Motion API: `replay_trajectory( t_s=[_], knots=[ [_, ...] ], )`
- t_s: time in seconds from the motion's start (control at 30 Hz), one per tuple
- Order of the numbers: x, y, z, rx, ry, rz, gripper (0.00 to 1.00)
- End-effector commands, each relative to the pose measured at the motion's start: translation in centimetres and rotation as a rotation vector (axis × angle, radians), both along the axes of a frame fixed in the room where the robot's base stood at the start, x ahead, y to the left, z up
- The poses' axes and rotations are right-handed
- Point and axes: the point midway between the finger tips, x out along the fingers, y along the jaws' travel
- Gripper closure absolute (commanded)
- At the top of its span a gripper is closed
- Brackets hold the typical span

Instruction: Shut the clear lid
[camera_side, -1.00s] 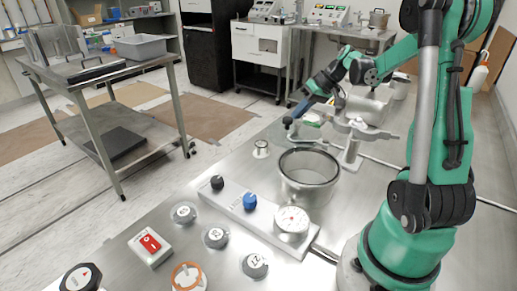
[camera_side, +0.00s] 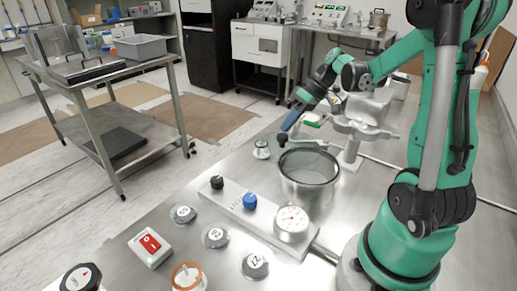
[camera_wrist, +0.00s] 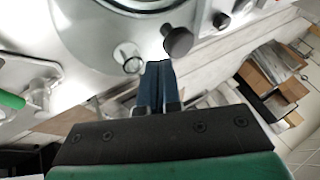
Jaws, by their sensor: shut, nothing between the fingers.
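The round metal chamber (camera_side: 306,194) stands on the steel bench in the middle of the side view. The clear lid (camera_side: 308,165) shows faintly as a greyish disc over its mouth; I cannot tell whether it touches the rim all round. A black knob (camera_side: 282,140) sits at the chamber's far-left edge. It also shows in the wrist view (camera_wrist: 177,41), by the edge of the round rim. My gripper (camera_side: 286,129) is shut and empty, pointing down close to the knob. In the wrist view its blue fingertips (camera_wrist: 158,64) are just below the knob; contact is unclear.
A small metal fitting (camera_side: 261,149) stands left of the chamber. A control strip (camera_side: 237,207) with knobs and a round gauge (camera_side: 292,221) lies in front. A metal clamp-like bracket (camera_side: 360,132) stands behind the chamber, near a green handle (camera_side: 312,123).

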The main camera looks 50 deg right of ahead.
Motion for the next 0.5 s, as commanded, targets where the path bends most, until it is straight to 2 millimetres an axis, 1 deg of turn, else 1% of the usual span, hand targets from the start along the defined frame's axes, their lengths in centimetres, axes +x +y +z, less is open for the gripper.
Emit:
replay_trajectory(
  t_s=[0.2,0.5],
  knots=[
    [-1.1,1.5,0.0,0.0,0.001,0.0,1.0],
    [-2.9,3.1,0.0,0.0,0.001,-0.002,1.0]
  ],
)
